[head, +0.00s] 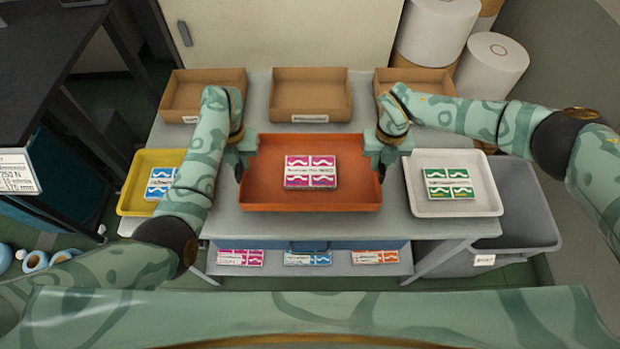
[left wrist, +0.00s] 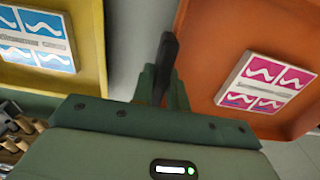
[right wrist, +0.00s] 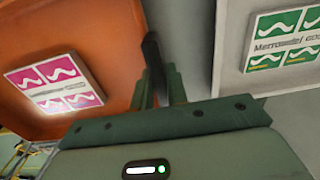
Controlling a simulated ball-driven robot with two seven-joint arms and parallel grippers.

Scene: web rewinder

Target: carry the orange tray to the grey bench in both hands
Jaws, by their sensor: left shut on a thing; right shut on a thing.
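The orange tray (head: 258,197) is on the grey bench (head: 350,238) in the head view, with a pink and white labelled pack (head: 310,171) lying in it. My left gripper (head: 243,162) is shut on the tray's left wall. My right gripper (head: 380,160) is shut on its right wall. The left wrist view shows the orange tray (left wrist: 215,60) beside the left fingers (left wrist: 167,75). The right wrist view shows it (right wrist: 100,25) beside the right fingers (right wrist: 153,75). I cannot tell whether the tray touches the bench top.
A yellow tray (head: 135,180) with a blue pack is on the left, and a white tray (head: 415,200) with a green pack is on the right. Several cardboard boxes (head: 311,95) line the back. A grey bin (head: 530,225) stands at right. Packs (head: 307,258) lie on the lower shelf.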

